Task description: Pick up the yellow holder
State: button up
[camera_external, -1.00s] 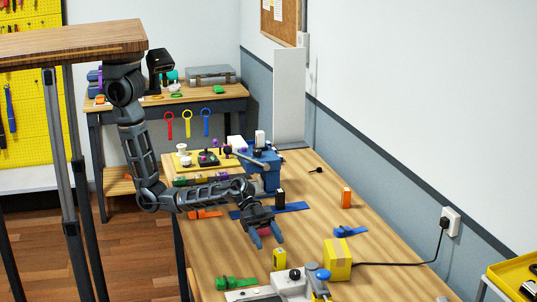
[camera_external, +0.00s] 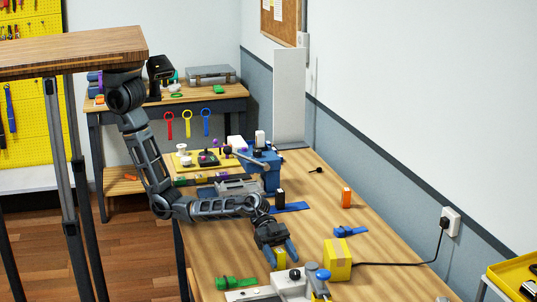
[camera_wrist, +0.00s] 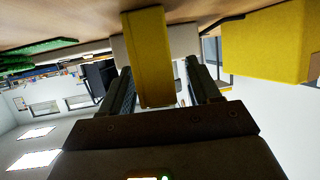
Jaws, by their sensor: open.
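The yellow holder (camera_external: 281,255) is a small upright yellow block on the workbench (camera_external: 235,245), partly hidden by my gripper in the external view. In the wrist view the yellow holder (camera_wrist: 150,50) stands between the two fingers, with a visible gap to each side.
A larger yellow box (camera_external: 338,262) with a black cable stands just right of my gripper. A grey device with a blue knob (camera_external: 317,275) is close in front.

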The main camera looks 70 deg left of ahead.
jog(key=c, duration=1.1)
jog(key=shift+r, duration=0.1)
